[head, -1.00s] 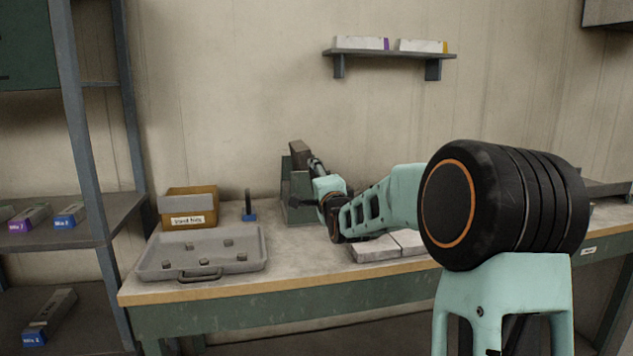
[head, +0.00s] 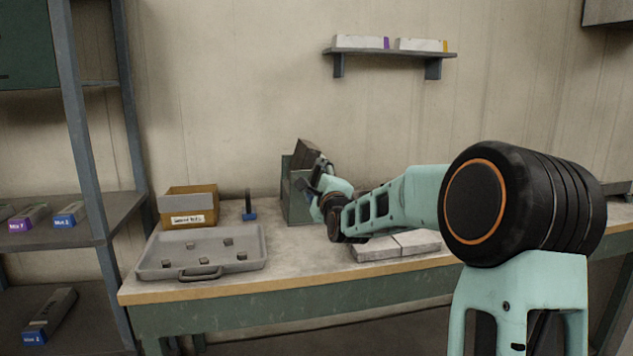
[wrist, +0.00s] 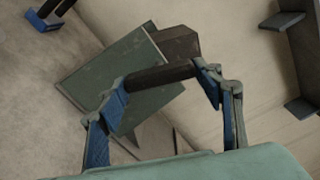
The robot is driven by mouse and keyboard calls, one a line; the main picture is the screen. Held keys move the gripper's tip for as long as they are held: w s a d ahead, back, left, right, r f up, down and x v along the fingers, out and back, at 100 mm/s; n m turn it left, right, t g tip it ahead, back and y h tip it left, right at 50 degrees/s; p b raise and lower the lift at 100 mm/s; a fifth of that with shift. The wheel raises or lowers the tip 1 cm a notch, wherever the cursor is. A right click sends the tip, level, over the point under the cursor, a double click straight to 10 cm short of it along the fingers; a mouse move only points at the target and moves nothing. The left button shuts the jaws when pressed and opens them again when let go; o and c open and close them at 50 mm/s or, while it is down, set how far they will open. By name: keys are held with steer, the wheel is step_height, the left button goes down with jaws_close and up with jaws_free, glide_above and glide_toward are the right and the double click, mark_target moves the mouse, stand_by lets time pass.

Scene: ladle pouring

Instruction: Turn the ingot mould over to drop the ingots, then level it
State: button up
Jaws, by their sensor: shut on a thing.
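The ingot mould (head: 306,151) is a dark brown block, tilted at the top of a green stand (head: 298,205) at the back of the bench. In the wrist view the mould (wrist: 178,44) shows beyond the stand's green plate (wrist: 120,70), with a dark bar-like handle in front. My gripper (wrist: 163,78) is shut on this handle, its blue-padded fingers at either end of it. In the head view my gripper (head: 318,180) is partly hidden by my own wrist. The mould's cavities are hidden, so I cannot tell whether ingots are inside.
A grey tray (head: 152,268) with several small grey blocks lies at the bench's front left. Behind it stand a labelled yellow-brown box (head: 188,205) and a blue-based upright tool (head: 249,213). Pale slabs (head: 385,250) lie below my arm. A wall shelf (head: 390,53) hangs above.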

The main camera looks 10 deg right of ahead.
steer(key=shift+r+m, duration=0.1)
steer(key=shift+m, duration=1.7)
steer(key=o, duration=1.7)
steer(key=s, duration=1.2)
